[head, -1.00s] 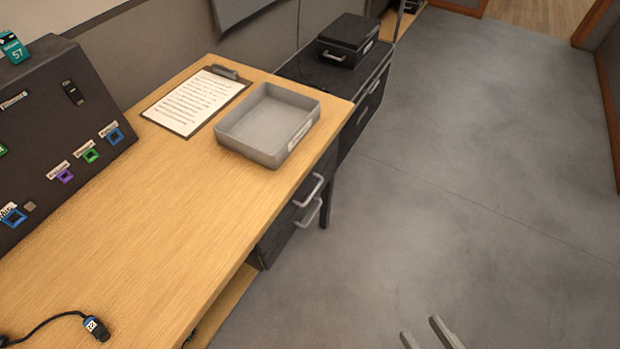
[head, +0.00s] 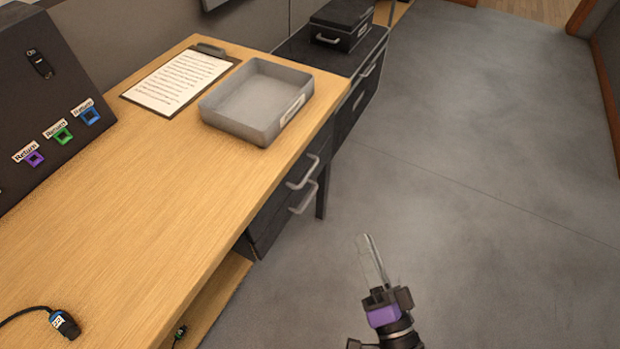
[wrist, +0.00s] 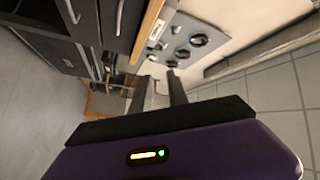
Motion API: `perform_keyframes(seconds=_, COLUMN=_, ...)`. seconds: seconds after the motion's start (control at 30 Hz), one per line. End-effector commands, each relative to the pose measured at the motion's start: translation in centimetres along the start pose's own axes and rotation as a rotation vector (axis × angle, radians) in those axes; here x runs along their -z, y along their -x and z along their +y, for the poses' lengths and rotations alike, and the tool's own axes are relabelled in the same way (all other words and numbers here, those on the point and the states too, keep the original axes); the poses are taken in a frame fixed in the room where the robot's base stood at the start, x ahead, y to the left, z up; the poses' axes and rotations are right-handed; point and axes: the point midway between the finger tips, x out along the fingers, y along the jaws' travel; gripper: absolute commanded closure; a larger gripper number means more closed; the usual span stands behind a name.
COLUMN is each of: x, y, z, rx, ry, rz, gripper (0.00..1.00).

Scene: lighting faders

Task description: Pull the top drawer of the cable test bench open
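The wooden-topped bench (head: 190,200) fills the left of the head view. Its dark top drawer (head: 270,212) is shut, with a pale bar handle (head: 303,174). A second drawer with a similar handle (head: 304,198) is just below and also looks shut. My gripper (head: 370,258) is over the floor, to the right of and nearer than the drawers, apart from both handles. In the wrist view its two fingers (wrist: 164,88) stand apart with nothing between them. Drawer-type handles (wrist: 118,18) show at the top of that view; which drawer each belongs to is unclear.
A grey tray (head: 258,100) and a clipboard (head: 180,80) lie on the bench top. A dark panel with coloured ports (head: 45,100) stands at left. A dark cabinet (head: 360,95) stands beyond the bench. The floor (head: 480,170) at right is clear.

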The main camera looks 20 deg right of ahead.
Motion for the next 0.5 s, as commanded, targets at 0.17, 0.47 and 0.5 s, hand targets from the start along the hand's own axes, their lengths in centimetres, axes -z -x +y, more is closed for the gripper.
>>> perform_keyframes(seconds=0.17, x=-3.8, y=-5.4, z=3.8, rx=0.024, ry=-0.300, rz=0.128, gripper=0.80)
perform_keyframes(seconds=0.47, x=-10.0, y=-13.8, z=7.8, rx=0.018, ry=-0.772, rz=0.337, gripper=0.80)
perform_keyframes(seconds=0.5, x=-10.8, y=-14.6, z=8.0, rx=0.014, ry=-0.821, rz=0.359, gripper=0.80)
